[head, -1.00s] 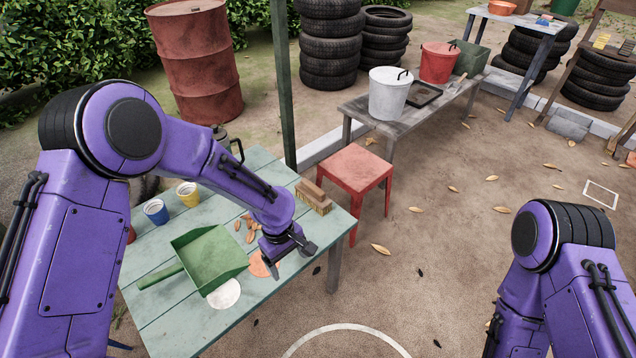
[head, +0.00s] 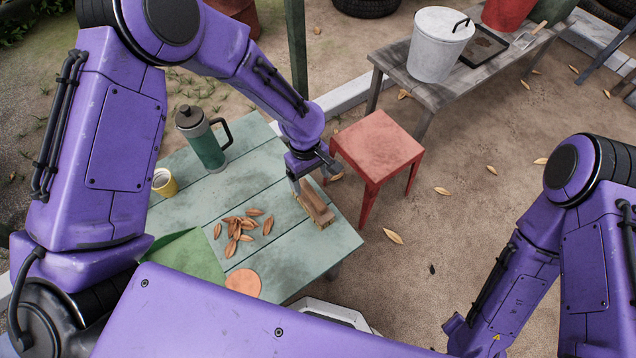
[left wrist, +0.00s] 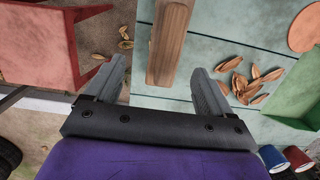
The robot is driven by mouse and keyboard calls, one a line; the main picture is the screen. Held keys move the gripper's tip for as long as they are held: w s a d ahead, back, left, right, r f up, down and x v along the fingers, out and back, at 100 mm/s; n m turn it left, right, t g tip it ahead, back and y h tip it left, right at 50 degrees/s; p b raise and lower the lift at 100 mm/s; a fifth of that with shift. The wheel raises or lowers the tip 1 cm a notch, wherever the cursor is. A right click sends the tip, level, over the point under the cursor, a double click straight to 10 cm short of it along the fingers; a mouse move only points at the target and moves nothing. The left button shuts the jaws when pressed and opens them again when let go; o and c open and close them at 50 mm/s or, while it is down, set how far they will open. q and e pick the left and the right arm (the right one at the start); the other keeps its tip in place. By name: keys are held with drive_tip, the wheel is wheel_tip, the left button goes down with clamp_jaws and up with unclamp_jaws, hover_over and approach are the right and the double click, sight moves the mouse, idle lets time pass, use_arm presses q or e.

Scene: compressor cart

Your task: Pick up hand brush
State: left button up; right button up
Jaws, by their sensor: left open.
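The hand brush (head: 315,205) has a brown wooden back and paler bristles. It lies on the green table (head: 315,258) near its right edge. In the left wrist view its brown back (left wrist: 170,40) runs away from me between the lines of the two fingers. My left gripper (head: 313,174) is open, pointing down at the brush's far end, with one finger toward each side. The gripper also shows in the left wrist view (left wrist: 158,72), with nothing clasped between its fingers. Whether the fingers touch the brush cannot be told. My right gripper is out of view.
Dry leaves (head: 238,228), an orange disc (head: 243,282), a green dustpan (head: 185,258), a yellow cup (head: 164,182) and a green flask (head: 203,140) are on the table. A red stool (head: 377,145) stands close to the right of my left gripper.

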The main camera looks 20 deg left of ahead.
sight(311, 195)
use_arm(q)
drive_tip(key=f, duration=0.1)
drive_tip(key=s+f, duration=0.2)
drive_tip(key=shift+s+d+f, duration=0.1)
drive_tip(key=shift+s+d, duration=0.1)
drive_tip(key=shift+d, duration=0.1)
drive_tip(key=f, duration=0.5)
drive_tip(key=shift+w+d+f, duration=0.2)
drive_tip(key=shift+w+f, duration=0.05)
drive_tip(key=shift+f, duration=0.1)
drive_tip(key=shift+s+r, duration=0.1)
drive_tip(key=shift+s, duration=0.05)
drive_tip(key=c, duration=1)
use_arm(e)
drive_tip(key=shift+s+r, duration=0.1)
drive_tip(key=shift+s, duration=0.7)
